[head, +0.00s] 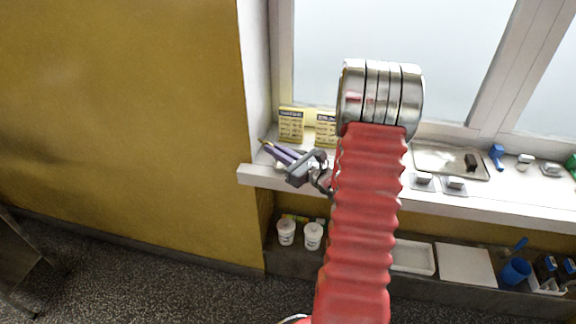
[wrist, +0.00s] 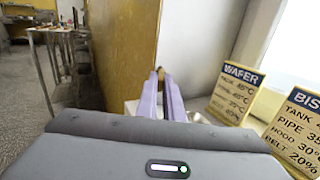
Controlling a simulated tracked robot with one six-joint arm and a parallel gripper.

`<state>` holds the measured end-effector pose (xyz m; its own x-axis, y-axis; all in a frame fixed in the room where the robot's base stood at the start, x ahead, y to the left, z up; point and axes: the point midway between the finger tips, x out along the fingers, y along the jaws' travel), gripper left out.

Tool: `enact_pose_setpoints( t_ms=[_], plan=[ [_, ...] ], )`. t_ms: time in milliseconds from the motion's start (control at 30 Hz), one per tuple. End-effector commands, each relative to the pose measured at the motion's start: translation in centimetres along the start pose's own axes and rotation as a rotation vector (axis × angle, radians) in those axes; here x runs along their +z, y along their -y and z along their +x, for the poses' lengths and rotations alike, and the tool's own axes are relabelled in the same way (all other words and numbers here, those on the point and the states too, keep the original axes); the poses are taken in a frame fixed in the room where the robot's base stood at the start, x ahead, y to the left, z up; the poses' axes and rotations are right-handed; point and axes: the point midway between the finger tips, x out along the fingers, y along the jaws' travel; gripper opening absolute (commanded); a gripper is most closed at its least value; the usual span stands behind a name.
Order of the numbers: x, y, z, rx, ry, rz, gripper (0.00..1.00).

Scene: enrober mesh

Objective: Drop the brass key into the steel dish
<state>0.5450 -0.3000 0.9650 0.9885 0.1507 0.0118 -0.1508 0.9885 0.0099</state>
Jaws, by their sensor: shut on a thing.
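My gripper (head: 268,148) is over the left end of the white window sill, its purple fingers pointing up and left in the head view. In the wrist view the fingers (wrist: 161,98) are closed together on a small brass-coloured piece (wrist: 160,73), which I take for the brass key; it also shows as a speck at the tips in the head view (head: 262,141). Most of it is hidden between the fingers. A pale, shiny surface (wrist: 203,117) shows just right of the fingers in the wrist view. It may be the steel dish, but the gripper hides most of it.
Two yellow cards, WAFER (wrist: 236,92) and another (wrist: 295,128), stand behind on the sill. Further right are a shallow metal tray (head: 433,174) with a dark block, small metal pieces and a blue item (head: 496,155). White tubs (head: 286,232) stand on a lower shelf. A yellow wall (head: 130,120) is left.

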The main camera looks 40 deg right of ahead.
Motion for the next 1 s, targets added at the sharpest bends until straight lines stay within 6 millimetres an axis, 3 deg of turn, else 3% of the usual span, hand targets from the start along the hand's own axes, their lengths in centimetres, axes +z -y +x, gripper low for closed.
enact_pose_setpoints(
  t_ms=[100,300,733,1000],
  plan=[
    [2.2,4.0,-2.2,-0.061,-0.002,-0.009,0.00],
    [4.2,7.5,-4.6,-0.119,-0.010,-0.011,0.00],
    [4.4,8.1,-5.0,-0.128,-0.011,-0.010,0.00],
    [3.1,8.1,-5.0,-0.128,-0.012,-0.008,0.00]
  ],
)
